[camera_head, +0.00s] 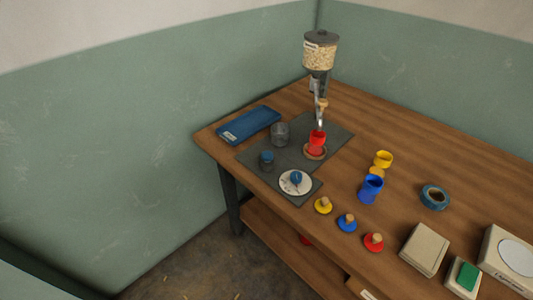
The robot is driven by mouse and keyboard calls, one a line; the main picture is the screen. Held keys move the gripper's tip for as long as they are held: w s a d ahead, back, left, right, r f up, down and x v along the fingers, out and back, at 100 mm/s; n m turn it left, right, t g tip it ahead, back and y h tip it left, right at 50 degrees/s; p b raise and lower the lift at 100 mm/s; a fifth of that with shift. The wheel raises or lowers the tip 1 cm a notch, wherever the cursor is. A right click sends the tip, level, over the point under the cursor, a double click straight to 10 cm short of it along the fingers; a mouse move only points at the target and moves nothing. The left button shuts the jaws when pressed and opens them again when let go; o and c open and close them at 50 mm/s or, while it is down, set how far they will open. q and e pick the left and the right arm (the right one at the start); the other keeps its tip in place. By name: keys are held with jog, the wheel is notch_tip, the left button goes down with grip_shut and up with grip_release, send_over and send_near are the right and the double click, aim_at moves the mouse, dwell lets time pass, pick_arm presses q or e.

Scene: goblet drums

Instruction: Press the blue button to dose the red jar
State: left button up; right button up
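The red jar (317,138) stands upright on a round brown base on the dark mat, directly below the dispenser's spout. The dispenser (319,58) has a clear hopper of pale grains and a grey lid. A small blue knob (296,177) sits on a round white plate (287,187) at the mat's front corner; it is the likeliest blue button. Whether it is pressed cannot be told. The jar's contents are too small to tell. Neither of my grippers is in view.
A blue tray (248,124), a grey glass (279,134) and a small dark cup (266,161) are left of the jar. Blue (370,192) and yellow (384,158) jars, coloured lids (347,223), tape (434,197) and pale boxes (424,249) stand to the right.

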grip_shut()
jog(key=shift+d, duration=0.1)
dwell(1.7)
